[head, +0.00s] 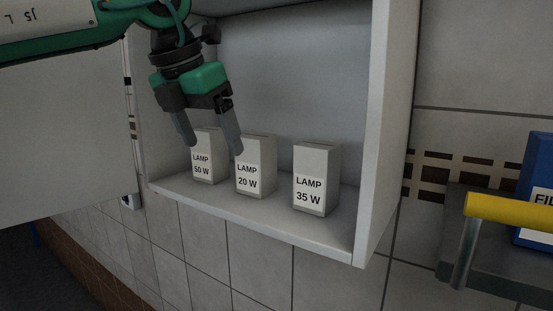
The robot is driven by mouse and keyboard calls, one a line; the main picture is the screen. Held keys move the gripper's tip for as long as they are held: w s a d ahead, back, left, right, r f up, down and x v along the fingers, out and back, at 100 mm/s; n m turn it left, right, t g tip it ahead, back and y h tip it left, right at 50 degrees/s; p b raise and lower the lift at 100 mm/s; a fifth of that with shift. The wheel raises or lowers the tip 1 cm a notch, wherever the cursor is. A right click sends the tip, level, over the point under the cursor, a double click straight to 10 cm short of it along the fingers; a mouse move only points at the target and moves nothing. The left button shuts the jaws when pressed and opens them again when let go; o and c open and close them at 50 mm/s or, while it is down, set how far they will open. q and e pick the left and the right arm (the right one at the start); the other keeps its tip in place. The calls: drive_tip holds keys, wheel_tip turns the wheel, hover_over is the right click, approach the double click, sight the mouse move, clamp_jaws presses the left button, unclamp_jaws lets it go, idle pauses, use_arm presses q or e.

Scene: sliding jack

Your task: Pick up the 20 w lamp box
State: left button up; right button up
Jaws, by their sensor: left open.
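Three pale lamp boxes stand upright in a row in an open wall cabinet. The 20 W lamp box (256,166) is in the middle, its label facing out. The 50 W lamp box (203,158) is to its left and the 35 W lamp box (316,179) to its right. My left gripper (214,149) is open and empty, fingers pointing down. One finger is in front of the 20 W box's upper left edge, the other by the 50 W box's left edge. I cannot tell whether either finger touches a box.
The cabinet shelf (270,216) has a bare front edge, and its right side wall (387,130) stands close to the 35 W box. An open white door (65,140) is at the left. A yellow handle (510,209) and a blue box (538,180) are at the right.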

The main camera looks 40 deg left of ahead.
sight(255, 135)
use_arm(q)
drive_tip(key=w+p, duration=0.1)
drive_tip(key=w, duration=0.2)
drive_tip(key=w+a+p, duration=0.1)
drive_tip(key=w+p, duration=0.1)
drive_tip(key=w, duration=0.1)
drive_tip(key=w+p, duration=0.2)
drive_tip(key=w, duration=0.1)
drive_tip(key=shift+w+a+r, duration=0.1)
drive_tip(key=shift+a+r, duration=0.05)
drive_tip(key=shift+r, duration=0.05)
drive_tip(key=shift+w+a+p, duration=0.15)
drive_tip(key=shift+w+p, duration=0.45)
drive_tip(key=shift+w, duration=0.25)
drive_tip(key=p+x, duration=0.2)
drive_tip(key=x, duration=0.3)
drive_tip(key=shift+f, duration=0.2)
drive_tip(key=shift+r, duration=0.1)
drive_tip(key=c, duration=1.1)
drive_tip(key=shift+c, duration=0.2)
use_arm(e)
wheel_tip(255, 135, up, 9)
drive_tip(key=shift+s+f, duration=0.15)
drive_tip(key=shift+s, duration=0.3)
